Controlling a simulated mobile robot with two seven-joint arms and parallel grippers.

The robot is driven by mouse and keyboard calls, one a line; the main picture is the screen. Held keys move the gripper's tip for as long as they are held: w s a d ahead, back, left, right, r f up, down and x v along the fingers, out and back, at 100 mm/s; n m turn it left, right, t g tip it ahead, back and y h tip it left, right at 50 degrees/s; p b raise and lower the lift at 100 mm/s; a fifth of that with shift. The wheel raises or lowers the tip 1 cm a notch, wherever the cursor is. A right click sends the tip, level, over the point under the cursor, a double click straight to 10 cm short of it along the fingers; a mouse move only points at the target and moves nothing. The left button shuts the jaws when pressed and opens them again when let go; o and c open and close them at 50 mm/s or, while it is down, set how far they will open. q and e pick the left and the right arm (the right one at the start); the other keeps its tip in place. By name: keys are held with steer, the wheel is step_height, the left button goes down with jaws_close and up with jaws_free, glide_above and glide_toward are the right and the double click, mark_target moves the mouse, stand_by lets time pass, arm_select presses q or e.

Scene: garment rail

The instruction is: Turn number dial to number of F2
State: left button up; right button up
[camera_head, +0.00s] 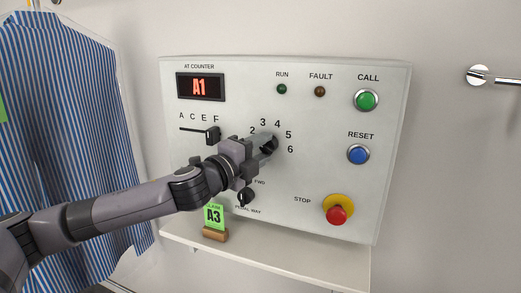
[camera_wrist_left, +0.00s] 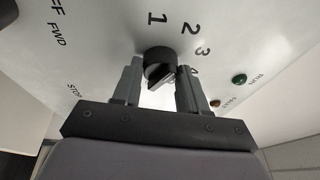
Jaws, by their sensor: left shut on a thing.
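The number dial (camera_head: 268,142) is a black knob on the white control panel, with the numbers 2 to 6 showing around it in the head view. My left gripper (camera_head: 262,147) is shut on the number dial. In the left wrist view the dial (camera_wrist_left: 159,64) sits between the two fingers, with numbers 1 to 4 near it. I cannot tell clearly which number it points at. The black letter slider handle (camera_head: 213,134) stands below the F. The red display (camera_head: 199,87) reads A1. My right gripper is not in view.
The panel also has a green CALL button (camera_head: 366,99), a blue RESET button (camera_head: 358,154) and a red STOP button (camera_head: 337,214). A green A3 card (camera_head: 214,215) stands on the shelf (camera_head: 290,262) below. A striped shirt (camera_head: 60,110) hangs at the left.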

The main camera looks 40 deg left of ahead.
arm_select(q)
steer(key=o, duration=1.1)
steer(key=shift+c, duration=0.2)
steer(key=shift+s, duration=0.15)
steer(key=shift+s+f, duration=0.15)
steer(key=shift+s, duration=0.1)
steer(key=s+b, duration=0.4)
steer(key=s, duration=0.2)
steer(key=shift+s+a, duration=0.15)
steer(key=shift+s, duration=0.05)
